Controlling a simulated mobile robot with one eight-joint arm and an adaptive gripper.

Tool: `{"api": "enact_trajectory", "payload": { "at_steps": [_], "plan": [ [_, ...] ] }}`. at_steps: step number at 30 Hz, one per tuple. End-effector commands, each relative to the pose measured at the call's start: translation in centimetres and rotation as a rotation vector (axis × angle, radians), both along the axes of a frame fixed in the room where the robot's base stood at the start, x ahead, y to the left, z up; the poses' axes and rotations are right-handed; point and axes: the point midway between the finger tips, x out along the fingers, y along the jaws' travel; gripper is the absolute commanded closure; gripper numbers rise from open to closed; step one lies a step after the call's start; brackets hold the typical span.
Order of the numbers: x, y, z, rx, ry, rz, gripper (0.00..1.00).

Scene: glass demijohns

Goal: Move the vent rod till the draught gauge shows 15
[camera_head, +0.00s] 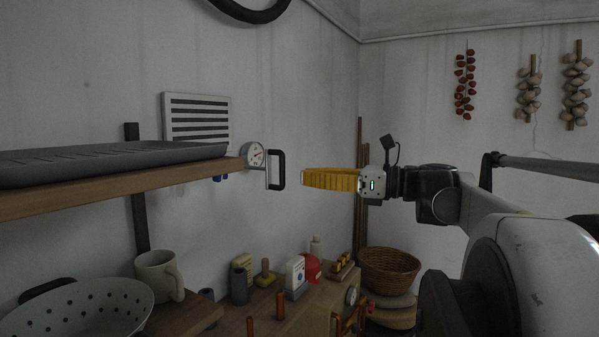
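The draught gauge (255,155) is a small round white dial at the end of the wooden shelf; its figures are too small to read. Next to it is a black D-shaped handle (282,170) on a short pale mount, which looks like the grip of the vent rod; the rod itself I cannot make out. The white slatted vent (197,104) is on the wall behind. My gripper (303,178), with yellow fingers, points left at the handle. A small gap shows between fingertips and handle in the picture. The fingers overlap from this side, so their opening is unclear.
A dark tray (110,163) lies on the wooden shelf (90,196) at left. Below are a colander (85,308), a mug (158,272), small items on a bench and a wicker basket (390,268). The wall around my gripper looks clear.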

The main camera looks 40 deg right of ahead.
Motion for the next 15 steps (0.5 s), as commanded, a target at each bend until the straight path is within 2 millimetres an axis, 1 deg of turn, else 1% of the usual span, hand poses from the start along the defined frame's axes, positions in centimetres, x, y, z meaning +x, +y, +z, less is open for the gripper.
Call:
{"api": "enact_trajectory", "payload": {
  "at_steps": [1, 3, 6, 10, 15],
  "plan": [
    [0.8, 0.6, 0.2, 0.000, 0.000, 0.003, 1.00],
    [1.7, 1.1, 0.2, 0.000, 0.000, 0.003, 1.00],
    [2.8, 1.7, 0.2, 0.000, 0.000, 0.002, 1.00],
    [3.5, 2.1, 0.0, -0.001, -0.001, 0.000, 1.00],
    [3.7, 2.2, 0.0, -0.001, 0.000, 0.000, 1.00]
  ]
}}
